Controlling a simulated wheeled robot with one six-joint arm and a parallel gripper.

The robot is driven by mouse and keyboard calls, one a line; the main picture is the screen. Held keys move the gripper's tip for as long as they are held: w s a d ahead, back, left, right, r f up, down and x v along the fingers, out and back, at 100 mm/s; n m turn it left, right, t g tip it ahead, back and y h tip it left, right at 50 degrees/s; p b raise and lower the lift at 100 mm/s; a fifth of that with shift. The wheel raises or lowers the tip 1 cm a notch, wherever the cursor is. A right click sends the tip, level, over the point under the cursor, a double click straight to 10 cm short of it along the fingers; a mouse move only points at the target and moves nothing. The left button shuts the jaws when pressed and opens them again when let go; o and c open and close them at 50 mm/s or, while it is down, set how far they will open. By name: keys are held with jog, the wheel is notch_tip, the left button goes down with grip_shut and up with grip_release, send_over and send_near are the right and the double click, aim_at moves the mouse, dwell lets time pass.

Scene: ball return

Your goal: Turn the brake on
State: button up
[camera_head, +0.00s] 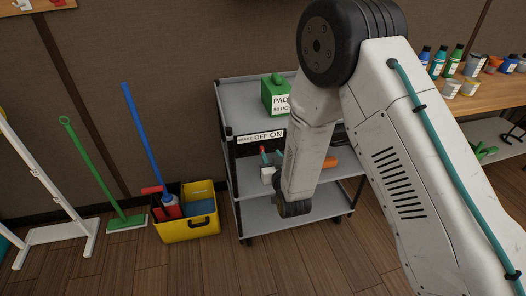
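A grey cart (240,98) stands at the middle, with a white label (260,137) reading "BRAKE OFF ON" on its upper front edge. A small red part (262,149) shows just below the label; whether it is the brake lever, and which way it is set, I cannot tell. My arm hangs down in front of the cart and hides its middle and right part. My gripper is not clearly visible; the arm's lower end covers that area.
A green box (274,96) marked "PADS" stands on the cart's top. Left of the cart are a yellow bucket (190,230), a blue-handled mop (142,130) and a green broom (90,165). A wooden bench (490,98) with bottles is at right. Floor (150,270) in front is clear.

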jog(key=w+a+f+t, duration=0.1)
jog(key=w+a+f, duration=0.1)
jog(key=w, duration=0.4)
jog(key=shift+a+y, duration=0.3)
jog(key=shift+a, duration=0.25)
jog(key=shift+f, duration=0.1)
jog(key=c, duration=0.6)
